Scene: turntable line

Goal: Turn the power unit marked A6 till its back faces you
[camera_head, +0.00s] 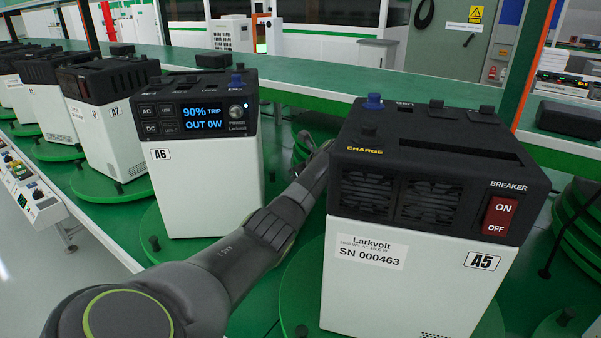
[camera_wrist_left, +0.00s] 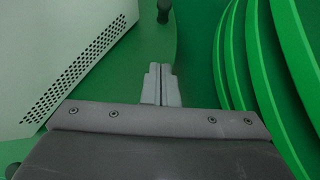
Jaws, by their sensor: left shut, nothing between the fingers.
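The power unit A6 (camera_head: 205,194) is a white box with a black top on a green turntable (camera_head: 155,222). Its front shows in the head view, with a lit display reading 90% and OUT 0W. My left arm reaches between A6 and the unit A5; its gripper (camera_head: 314,152) is partly hidden by A5 and lies right of A6. In the left wrist view the two fingers (camera_wrist_left: 161,84) are shut together with nothing between them. A perforated white casing (camera_wrist_left: 75,55) stands left of them, apart; I cannot tell whose. A black peg (camera_wrist_left: 163,11) stands ahead on a green disc. My right gripper is not in view.
Unit A5 (camera_head: 370,283) stands close on the right, showing its fan grilles and breaker switch. Unit A7 (camera_head: 113,146) and others line up at the left on turntables. Stacked green discs (camera_wrist_left: 262,75) rise right of the fingers. A green shelf (camera_head: 330,85) runs behind.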

